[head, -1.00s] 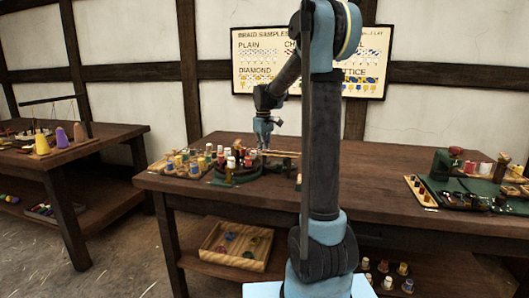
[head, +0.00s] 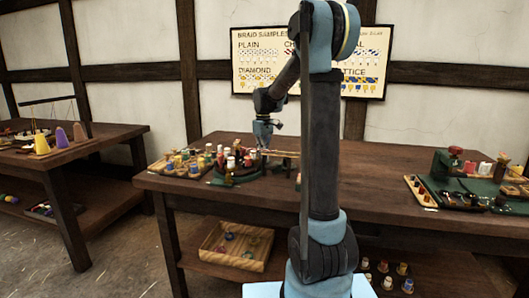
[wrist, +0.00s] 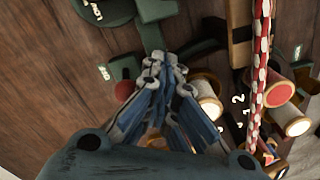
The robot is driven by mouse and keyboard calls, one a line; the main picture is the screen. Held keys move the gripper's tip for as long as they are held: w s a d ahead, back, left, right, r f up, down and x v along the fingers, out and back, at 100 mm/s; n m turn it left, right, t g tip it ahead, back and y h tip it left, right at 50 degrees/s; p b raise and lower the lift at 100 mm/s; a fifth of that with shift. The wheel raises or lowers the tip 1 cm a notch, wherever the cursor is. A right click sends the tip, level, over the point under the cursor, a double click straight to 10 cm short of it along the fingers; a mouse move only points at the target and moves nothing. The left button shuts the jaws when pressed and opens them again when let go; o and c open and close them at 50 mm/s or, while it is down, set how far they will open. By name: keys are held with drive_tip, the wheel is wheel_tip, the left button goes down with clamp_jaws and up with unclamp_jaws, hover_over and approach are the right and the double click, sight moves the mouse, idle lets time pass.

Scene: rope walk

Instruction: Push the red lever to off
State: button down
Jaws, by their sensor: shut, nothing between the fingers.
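In the wrist view, a round red knob (wrist: 124,90), which looks like the end of the red lever, is just left of my fingertips. Its shaft is mostly hidden, so I cannot tell the lever's position. A small green label (wrist: 104,72) with white lettering too small to read is beside it. My gripper (wrist: 165,66) is shut and empty, its blue fingers together close to the knob; contact cannot be told. In the head view, my gripper (head: 264,146) is low over the workbench (head: 350,178), by the round green stand with spools (head: 230,176).
A red and white braided rope (wrist: 259,65) runs along my gripper's right side in the wrist view. Spools (wrist: 297,122) crowd that side. A green disc (wrist: 105,8) is at top left. The bench between the stand and the green tray (head: 470,190) is largely clear.

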drive_tip(key=shift+w, duration=0.15)
drive_tip(key=shift+w+d, duration=0.35)
drive_tip(key=shift+w, duration=0.45)
drive_tip(key=shift+s, duration=0.15)
drive_tip(key=shift+s+a, duration=0.25)
drive_tip(key=shift+s, duration=0.25)
wheel_tip(320, 180, up, 8)
idle(1.0)
drive_tip(key=shift+s, duration=0.1)
